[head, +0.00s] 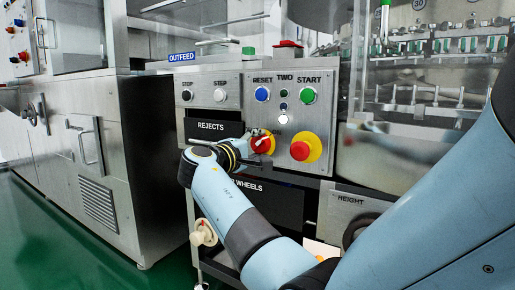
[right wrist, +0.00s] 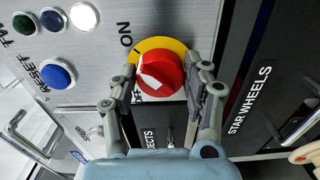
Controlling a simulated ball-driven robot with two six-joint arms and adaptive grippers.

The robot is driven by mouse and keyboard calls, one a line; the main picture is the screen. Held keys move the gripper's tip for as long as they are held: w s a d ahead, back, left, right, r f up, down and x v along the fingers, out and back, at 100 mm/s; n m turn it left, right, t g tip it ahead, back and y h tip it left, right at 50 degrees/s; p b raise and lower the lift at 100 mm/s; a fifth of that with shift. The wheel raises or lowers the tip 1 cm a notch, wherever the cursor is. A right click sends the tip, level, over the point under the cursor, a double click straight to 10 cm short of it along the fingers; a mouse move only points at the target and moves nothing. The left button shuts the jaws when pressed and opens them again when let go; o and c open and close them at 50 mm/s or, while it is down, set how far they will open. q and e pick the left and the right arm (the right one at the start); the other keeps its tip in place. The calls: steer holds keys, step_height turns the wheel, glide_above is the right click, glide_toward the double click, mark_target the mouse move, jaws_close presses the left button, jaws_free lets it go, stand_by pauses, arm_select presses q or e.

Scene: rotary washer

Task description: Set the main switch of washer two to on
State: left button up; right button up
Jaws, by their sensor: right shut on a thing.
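The main switch is a red rotary knob (head: 263,143) on a round yellow plate, on the grey panel marked TWO. It also shows in the right wrist view (right wrist: 168,72), with ON printed beside the plate and a second label, partly covered, lower down. A white pointer mark sits on the knob's left side in that view; I cannot tell exactly which label it lines up with. My right gripper (head: 256,140) is at the knob, its fingers on either side and shut on it. In the right wrist view the gripper (right wrist: 163,88) straddles the knob. My left gripper is out of view.
A red mushroom button (head: 300,150) on yellow is close to the right of the switch. A blue RESET button (head: 262,94) and green START button (head: 308,95) sit above. A black REJECTS panel (head: 212,130) is to the left. A metal cabinet (head: 95,170) stands further left.

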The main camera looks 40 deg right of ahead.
steer(key=shift+f, duration=0.15)
steer(key=o, duration=1.1)
steer(key=shift+a, duration=0.1)
steer(key=v, duration=0.7)
steer(key=shift+s+a, duration=0.1)
steer(key=shift+a, duration=0.05)
